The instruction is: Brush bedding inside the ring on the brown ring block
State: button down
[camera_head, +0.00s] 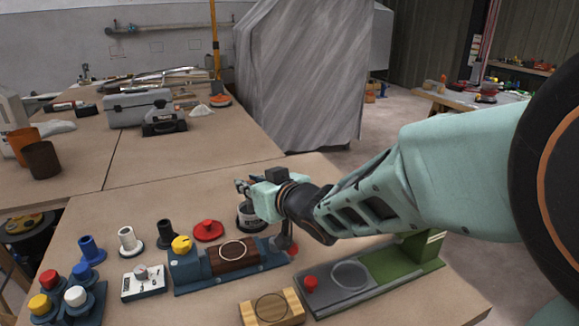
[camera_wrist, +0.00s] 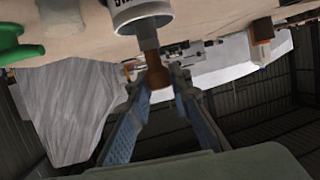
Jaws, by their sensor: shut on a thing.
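The brown ring block (camera_head: 221,263) sits on a blue base with a yellow knob, near the front middle of the bench. A pale ring (camera_head: 233,250) shows on its top. My gripper (camera_head: 243,187) is behind and above the block. In the wrist view my gripper (camera_wrist: 157,72) is shut on a brown handle (camera_wrist: 158,78), seemingly the brush. The handle runs to the mouth of a white pot (camera_wrist: 140,13) with dark lettering; its far end is hidden. The pot also shows under my gripper in the head view (camera_head: 248,218).
A grey ring block (camera_head: 335,291) on a green base stands to the right. A light wooden ring block (camera_head: 254,314) lies in front. A white dial box (camera_head: 144,284) and several coloured knobs stand left. A grey toolbox (camera_head: 138,107) is on the rear bench.

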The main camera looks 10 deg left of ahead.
aim_at(252, 182)
jog(key=shift+r+p, duration=2.6)
jog(key=shift+r, duration=0.7)
jog(key=shift+w+d+r+p, duration=0.25)
jog(key=shift+r+p, duration=0.1)
jog(key=shift+p, duration=0.15)
jog(key=w+d+r+m+t+h+p, duration=0.1)
jog(key=w+d+r+m+h+p, duration=0.1)
jog(key=d+r+p, duration=0.4)
jog(key=w+d+r+m+t+h+p, duration=0.1)
jog(key=w+d+r+m+h+p, duration=0.2)
jog(key=d+r+p, duration=0.4)
jog(key=w+d+r+m+t+h+p, duration=0.2)
jog(key=d+r+p, duration=0.5)
jog(key=d+p, duration=0.8)
jog(key=d+m+h, duration=0.1)
jog(key=d+h, duration=0.1)
jog(key=d, duration=0.1)
jog(key=shift+w+d+m+h, duration=0.2)
jog(key=shift+d+m+h, duration=0.1)
jog(key=shift+d+h, duration=0.1)
jog(key=shift+a+f, duration=0.1)
jog(key=shift+a, duration=0.05)
